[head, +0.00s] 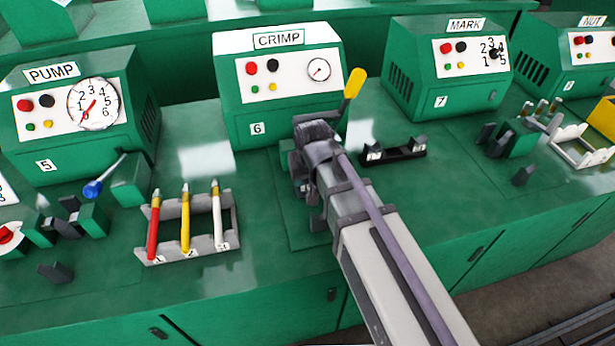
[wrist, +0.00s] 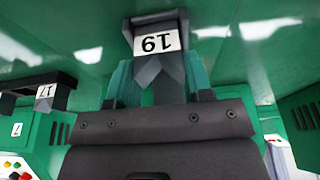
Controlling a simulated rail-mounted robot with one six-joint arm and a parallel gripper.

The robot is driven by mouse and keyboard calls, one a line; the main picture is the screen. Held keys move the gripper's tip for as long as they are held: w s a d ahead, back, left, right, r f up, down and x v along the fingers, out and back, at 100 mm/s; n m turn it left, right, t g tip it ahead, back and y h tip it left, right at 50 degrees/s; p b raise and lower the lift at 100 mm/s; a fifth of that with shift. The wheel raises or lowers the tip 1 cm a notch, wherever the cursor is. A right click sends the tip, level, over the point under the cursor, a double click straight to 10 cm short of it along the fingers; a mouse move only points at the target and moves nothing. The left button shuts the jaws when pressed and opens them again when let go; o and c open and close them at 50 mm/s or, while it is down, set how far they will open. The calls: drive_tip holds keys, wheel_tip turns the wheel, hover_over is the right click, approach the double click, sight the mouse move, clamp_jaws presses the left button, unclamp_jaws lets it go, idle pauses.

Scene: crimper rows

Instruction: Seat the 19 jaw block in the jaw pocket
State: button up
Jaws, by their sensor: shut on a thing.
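The 19 jaw block (wrist: 157,43) shows at the top middle of the wrist view, its white label upside down and its grey pointed part towards my gripper. My gripper (head: 312,190) is over the green fixture in front of the CRIMP machine and is shut on the block. In the wrist view green walls (wrist: 120,82) stand on both sides of the block. My gripper's dark body covers the lower part of that view and its fingertips are mostly hidden. In the head view my arm hides the block and most of the jaw pocket, so I cannot tell how deep the block sits.
The CRIMP machine (head: 281,85) stands behind, with a yellow-handled lever (head: 352,85) close to my wrist. A black rack (head: 395,153) with labelled blocks is at the right; block 17 (wrist: 44,95) shows in the wrist view. A pen rack (head: 218,245) stands at the left.

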drive_tip(key=shift+f, duration=0.1)
drive_tip(key=o, duration=1.2)
drive_tip(key=a+p+v, duration=0.1)
drive_tip(key=p+v, duration=1.1)
drive_tip(key=v, duration=0.1)
drive_tip(key=s+d+m+g, duration=0.1)
drive_tip(key=s+d, duration=0.1)
drive_tip(key=d, duration=0.3)
drive_tip(key=s+d+g, duration=0.1)
drive_tip(key=s+d, duration=0.1)
drive_tip(key=d, duration=0.4)
drive_tip(key=s+d+f+m+g, duration=0.1)
drive_tip(key=s+d, duration=0.2)
drive_tip(key=d, duration=0.2)
drive_tip(key=shift+d+m+h, duration=0.2)
drive_tip(key=shift+m+h, duration=0.1)
drive_tip(key=shift+h, duration=0.1)
